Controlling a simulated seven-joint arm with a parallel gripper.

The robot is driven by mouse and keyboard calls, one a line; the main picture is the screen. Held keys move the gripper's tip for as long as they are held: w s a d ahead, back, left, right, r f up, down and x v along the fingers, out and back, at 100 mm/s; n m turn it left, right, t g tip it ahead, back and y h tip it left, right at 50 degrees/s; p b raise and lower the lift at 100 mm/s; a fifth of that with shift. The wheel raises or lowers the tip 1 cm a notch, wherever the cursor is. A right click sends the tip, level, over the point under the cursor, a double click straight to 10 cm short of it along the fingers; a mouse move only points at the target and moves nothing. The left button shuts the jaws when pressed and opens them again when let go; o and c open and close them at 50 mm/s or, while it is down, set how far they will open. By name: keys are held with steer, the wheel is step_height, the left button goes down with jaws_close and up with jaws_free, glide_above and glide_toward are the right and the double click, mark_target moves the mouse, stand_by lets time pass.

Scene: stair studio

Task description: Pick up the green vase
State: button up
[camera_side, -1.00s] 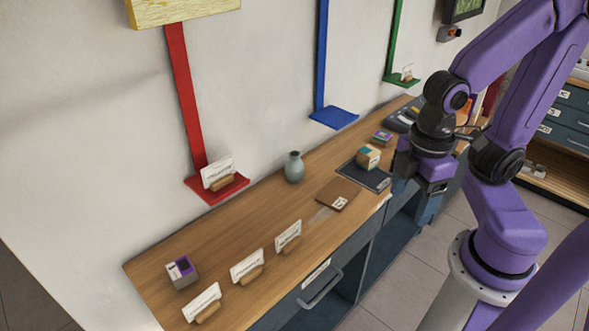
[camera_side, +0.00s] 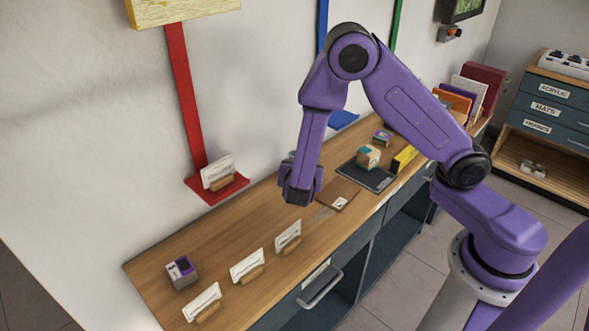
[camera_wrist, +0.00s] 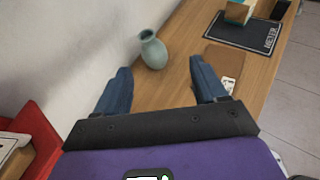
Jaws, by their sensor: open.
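The green vase (camera_wrist: 153,51) stands upright on the wooden counter near the wall in the wrist view. It is small, pale green and round-bodied with a narrow neck. In the side view my arm hides nearly all of it; only a sliver (camera_side: 291,156) shows beside the forearm. My gripper (camera_wrist: 158,82) is open, its two blue fingers apart with nothing between them. The vase stands beyond the fingertips in the wrist view, apart from them. In the side view my gripper (camera_side: 300,190) hangs over the counter, in front of the vase.
A brown notebook (camera_side: 338,195) and a dark cutting mat (camera_side: 366,175) with a small box (camera_side: 368,157) lie to the right. Card holders (camera_side: 247,267) line the front left. A red shelf (camera_side: 234,190) projects from the wall at left. The counter's middle left is clear.

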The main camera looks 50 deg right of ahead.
steer(key=w+d+f, duration=0.2)
steer(key=w, duration=0.1)
steer(key=w+d+f+n, duration=0.1)
steer(key=w+d+f, duration=0.1)
steer(key=w+d, duration=0.1)
steer(key=w+d+f+n+t, duration=0.1)
steer(key=w+d+f, duration=0.1)
steer(key=w, duration=0.2)
steer(key=shift+d+f, duration=0.2)
steer(key=shift+f, duration=0.2)
steer(key=shift+x, duration=2.6)
steer(key=shift+r, duration=0.1)
steer(key=shift+c, duration=0.3)
steer(key=c, duration=1.1)
steer(key=shift+r, duration=0.1)
